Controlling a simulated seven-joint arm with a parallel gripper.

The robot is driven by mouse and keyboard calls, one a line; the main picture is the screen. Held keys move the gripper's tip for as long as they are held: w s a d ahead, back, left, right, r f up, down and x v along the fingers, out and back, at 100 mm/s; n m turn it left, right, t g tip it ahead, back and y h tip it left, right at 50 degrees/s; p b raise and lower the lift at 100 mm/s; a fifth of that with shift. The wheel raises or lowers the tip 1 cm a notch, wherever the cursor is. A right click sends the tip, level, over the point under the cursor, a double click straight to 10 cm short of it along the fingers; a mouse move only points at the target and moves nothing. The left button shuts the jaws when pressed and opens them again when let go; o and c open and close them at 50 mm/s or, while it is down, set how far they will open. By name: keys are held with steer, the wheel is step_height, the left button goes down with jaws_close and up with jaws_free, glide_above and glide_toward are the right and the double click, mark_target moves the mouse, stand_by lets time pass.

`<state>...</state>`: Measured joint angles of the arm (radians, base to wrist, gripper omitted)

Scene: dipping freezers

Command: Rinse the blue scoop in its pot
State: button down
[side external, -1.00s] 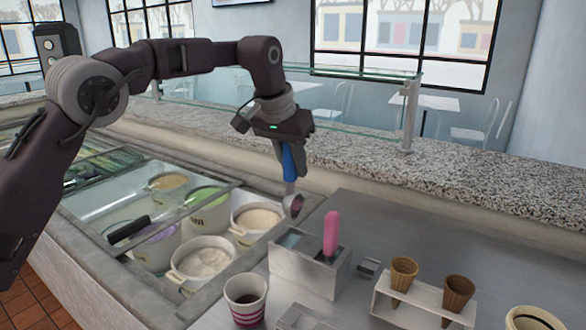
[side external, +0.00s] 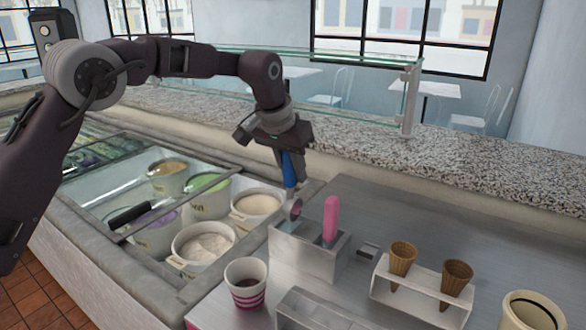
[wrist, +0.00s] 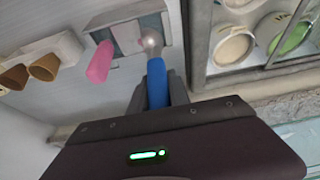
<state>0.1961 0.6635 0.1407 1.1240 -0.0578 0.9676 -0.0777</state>
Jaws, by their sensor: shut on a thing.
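My gripper (side external: 289,170) is shut on the handle of the blue scoop (side external: 291,169), which also shows in the wrist view (wrist: 157,82). The scoop points down, and its metal head (side external: 296,208) is at the top of the left compartment of the metal rinse pot (side external: 318,257). In the wrist view the head lies over the pot (wrist: 123,15). I cannot tell how deep the head sits. A pink-handled scoop (side external: 330,220) stands in the pot's other compartment.
A striped paper cup (side external: 246,286) stands in front of the pot. A white holder (side external: 420,290) with two cones is to the right. Ice cream tubs (side external: 203,245) sit in the freezer at left. A glass guard (side external: 410,95) stands behind.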

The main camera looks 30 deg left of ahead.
mark_target(293, 197)
stand_by(0.4)
steer(key=shift+f, duration=3.5)
steer(key=shift+f, duration=1.15)
steer(key=shift+r, duration=0.1)
